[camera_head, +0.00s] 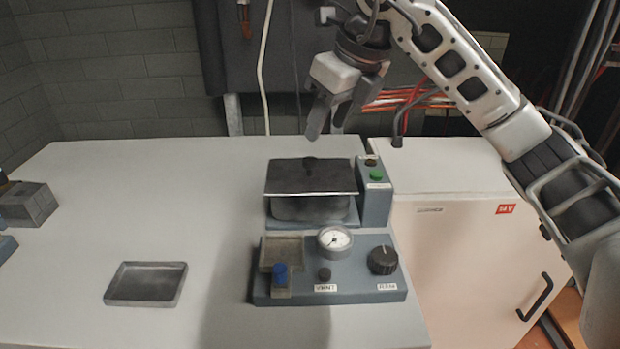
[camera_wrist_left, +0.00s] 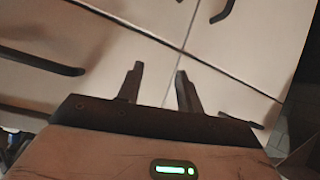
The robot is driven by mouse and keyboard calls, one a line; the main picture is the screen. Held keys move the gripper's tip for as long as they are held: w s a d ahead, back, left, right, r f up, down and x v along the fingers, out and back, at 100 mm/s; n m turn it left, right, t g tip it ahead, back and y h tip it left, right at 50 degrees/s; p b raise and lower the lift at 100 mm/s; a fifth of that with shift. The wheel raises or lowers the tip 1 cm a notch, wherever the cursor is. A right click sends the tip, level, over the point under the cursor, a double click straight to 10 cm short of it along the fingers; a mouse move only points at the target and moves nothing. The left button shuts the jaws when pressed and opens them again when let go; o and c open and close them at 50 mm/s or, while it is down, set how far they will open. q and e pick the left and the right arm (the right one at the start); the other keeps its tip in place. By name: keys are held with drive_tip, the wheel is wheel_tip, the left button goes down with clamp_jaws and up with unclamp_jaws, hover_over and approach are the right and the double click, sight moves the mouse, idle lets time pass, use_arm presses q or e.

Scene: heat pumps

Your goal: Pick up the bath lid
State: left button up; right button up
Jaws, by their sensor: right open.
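The bath lid (camera_head: 311,177) is a flat dark plate with a small black knob (camera_head: 310,162) at its middle. It lies on top of the grey bath (camera_head: 308,208), which stands on a blue-grey base. My right gripper (camera_head: 328,131) is open and empty. It points down above the lid's back edge, slightly right of the knob in the picture, and looks apart from it. My left gripper (camera_wrist_left: 158,88) shows only in the left wrist view. Its fingers are apart with nothing between them, in front of white cabinet doors.
A shallow grey tray (camera_head: 146,284) lies to the left. A grey block (camera_head: 28,204) stands at the far left. The worktop (camera_head: 190,215) between is clear.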

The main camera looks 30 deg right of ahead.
sight(311, 159)
drive_tip(key=x, duration=0.9)
drive_tip(key=shift+w+f, duration=0.2)
drive_tip(key=shift+f, duration=0.05)
clamp_jaws()
drive_tip(key=shift+r, duration=0.15)
